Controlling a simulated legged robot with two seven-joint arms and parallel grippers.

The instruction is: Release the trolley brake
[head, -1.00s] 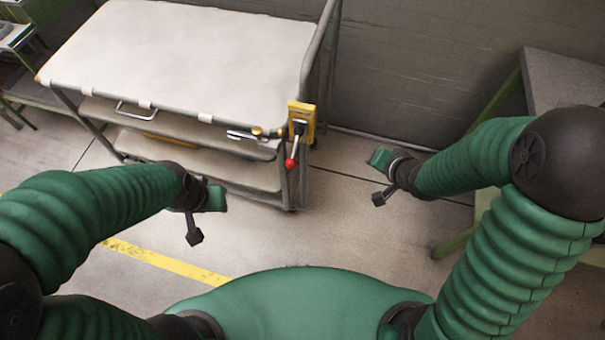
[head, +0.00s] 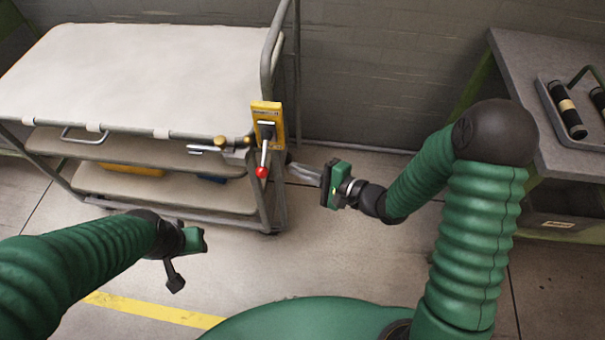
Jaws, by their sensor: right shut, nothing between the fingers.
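The trolley (head: 130,136) stands at the left, with a white top and lower shelves. On its near right corner is a yellow brake plate (head: 267,112) with a lever ending in a red knob (head: 262,172). The lever hangs down. My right gripper (head: 306,171) is shut and empty, its fingers pointing left toward the knob from a short way to the right, apart from it in the picture. My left gripper (head: 192,262) is below and left of the knob, away from the trolley.
A grey workbench (head: 535,62) stands at the right with a tray (head: 580,141) holding dark cylinders. A grey brick wall (head: 390,70) is behind. The floor between trolley and bench is clear. A yellow line (head: 150,310) crosses the floor in front.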

